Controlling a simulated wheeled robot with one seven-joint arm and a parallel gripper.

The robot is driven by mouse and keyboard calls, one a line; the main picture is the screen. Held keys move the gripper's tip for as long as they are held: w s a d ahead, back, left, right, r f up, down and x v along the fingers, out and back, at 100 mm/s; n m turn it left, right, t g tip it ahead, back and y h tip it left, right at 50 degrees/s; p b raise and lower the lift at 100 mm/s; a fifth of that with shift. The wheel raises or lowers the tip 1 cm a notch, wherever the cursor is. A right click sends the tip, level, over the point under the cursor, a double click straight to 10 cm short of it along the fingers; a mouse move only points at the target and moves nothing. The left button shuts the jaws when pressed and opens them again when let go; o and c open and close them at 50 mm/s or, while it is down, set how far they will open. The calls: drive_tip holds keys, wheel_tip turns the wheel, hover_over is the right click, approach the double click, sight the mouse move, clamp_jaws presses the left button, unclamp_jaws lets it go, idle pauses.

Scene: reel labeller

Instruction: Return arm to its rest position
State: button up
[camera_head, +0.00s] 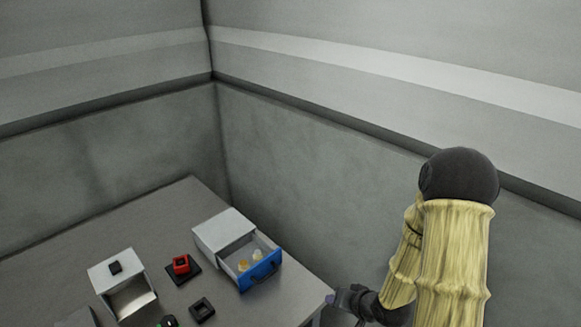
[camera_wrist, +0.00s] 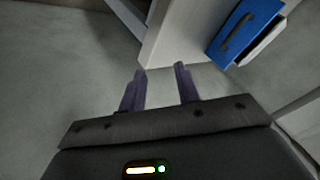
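My arm rises at the right of the head view and bends down toward the table's right corner. My gripper (camera_wrist: 160,72) shows in the wrist view with its two purple fingers apart and nothing between them. In the head view, its end is partly cut off at the bottom edge, near the table corner. In the wrist view, the fingers point toward the table's edge, with open floor to the left.
On the grey table (camera_head: 130,230) stands a white box with an open blue-fronted drawer (camera_head: 262,270) holding small yellowish items. A red block on a black base (camera_head: 181,265), a black square piece (camera_head: 202,310) and a white open-fronted box (camera_head: 112,267) stand left of it. Walls meet behind.

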drive_tip(key=s+d+r+n+g+h, duration=0.1)
drive_tip(key=s+r+g+h, duration=0.1)
drive_tip(key=s+r, duration=0.3)
drive_tip(key=s+d+r+n+g+h, duration=0.1)
drive_tip(key=s+r+g+h, duration=0.1)
drive_tip(key=s+r, duration=0.3)
wheel_tip(320, 180, up, 5)
drive_tip(key=shift+d+f+h, duration=0.1)
drive_tip(key=shift+d+h, duration=0.15)
drive_tip(key=shift+h, duration=0.05)
drive_tip(key=shift+s, duration=0.1)
idle(2.5)
